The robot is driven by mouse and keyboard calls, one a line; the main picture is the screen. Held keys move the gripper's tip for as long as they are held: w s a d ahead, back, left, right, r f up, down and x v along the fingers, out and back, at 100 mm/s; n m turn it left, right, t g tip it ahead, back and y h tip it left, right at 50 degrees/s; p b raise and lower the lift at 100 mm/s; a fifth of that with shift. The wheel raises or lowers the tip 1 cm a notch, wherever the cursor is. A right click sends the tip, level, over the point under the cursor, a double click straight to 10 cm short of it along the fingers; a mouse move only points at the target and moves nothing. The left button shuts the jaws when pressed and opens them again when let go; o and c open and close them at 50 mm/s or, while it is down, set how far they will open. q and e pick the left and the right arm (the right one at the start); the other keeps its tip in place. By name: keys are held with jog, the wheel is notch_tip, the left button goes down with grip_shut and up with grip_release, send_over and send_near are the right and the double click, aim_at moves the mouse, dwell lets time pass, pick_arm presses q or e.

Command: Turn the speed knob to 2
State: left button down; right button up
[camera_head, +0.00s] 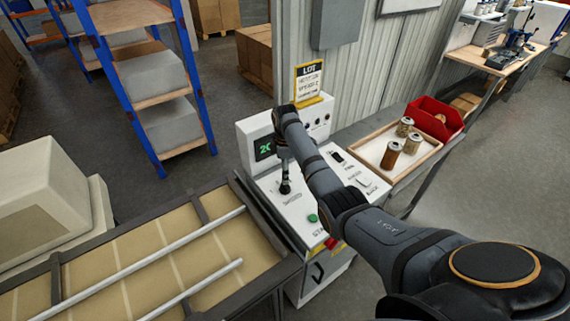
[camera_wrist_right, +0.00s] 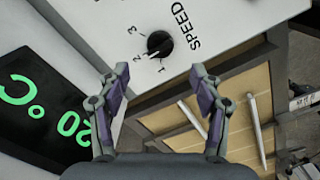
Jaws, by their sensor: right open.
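The black speed knob (camera_wrist_right: 159,43) sits on a white panel beside the word SPEED, with the numbers 1, 2 and 3 around it. A pale mark on the knob points toward the side with 1 and 2; I cannot tell exactly which number it meets. In the head view the knob (camera_head: 285,188) is on the white control box (camera_head: 330,180), just below my right gripper (camera_head: 284,165). In the right wrist view my right gripper (camera_wrist_right: 152,78) is open and empty, its fingers apart and short of the knob. My left gripper is not in view.
A green-lit display (camera_wrist_right: 45,110) shows 20. A green button (camera_head: 312,218) and other switches share the panel. A conveyor (camera_head: 140,260) lies left, and a lot sign (camera_head: 309,80) stands behind.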

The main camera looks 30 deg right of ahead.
jog(key=shift+r, duration=2)
